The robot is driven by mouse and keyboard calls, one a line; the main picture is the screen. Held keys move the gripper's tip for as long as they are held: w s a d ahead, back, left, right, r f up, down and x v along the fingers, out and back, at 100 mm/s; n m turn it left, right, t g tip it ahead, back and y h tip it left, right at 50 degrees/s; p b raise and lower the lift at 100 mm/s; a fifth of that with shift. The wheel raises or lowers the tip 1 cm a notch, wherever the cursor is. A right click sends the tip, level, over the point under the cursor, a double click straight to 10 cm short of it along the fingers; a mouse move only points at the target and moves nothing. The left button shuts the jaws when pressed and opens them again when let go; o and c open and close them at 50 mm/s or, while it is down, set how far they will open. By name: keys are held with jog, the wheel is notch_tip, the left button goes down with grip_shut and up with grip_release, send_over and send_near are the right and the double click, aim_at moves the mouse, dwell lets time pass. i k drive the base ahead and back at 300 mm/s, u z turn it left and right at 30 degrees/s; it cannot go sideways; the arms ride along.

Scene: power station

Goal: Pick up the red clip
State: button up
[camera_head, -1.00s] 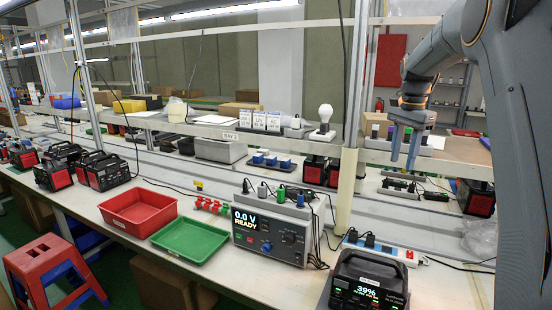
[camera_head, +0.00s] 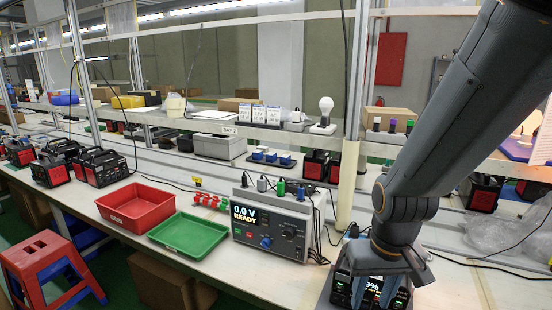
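My gripper (camera_head: 374,296) points down at the lower right, in front of the black power station (camera_head: 343,291) with its lit display. Its two fingers are apart, with part of the display showing between them and nothing seen held. Small red clip-like pieces (camera_head: 210,201) lie in a row on the bench behind the green tray, left of the grey tester box (camera_head: 270,226) and well left of my gripper. I cannot tell whether one of these is the red clip. My arm and gripper hide part of the bench and most of the power station.
A red tray (camera_head: 137,208) and a green tray (camera_head: 188,236) sit along the bench's front edge. A shelf behind holds a light bulb (camera_head: 325,108) and boxes. Cables run across the right bench beside a clear plastic bag (camera_head: 490,232). A red stool (camera_head: 48,262) stands at the lower left.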

aim_at(213, 205)
jog(key=u, duration=2)
jog(key=i, duration=2.55)
jog(key=z, duration=1.25)
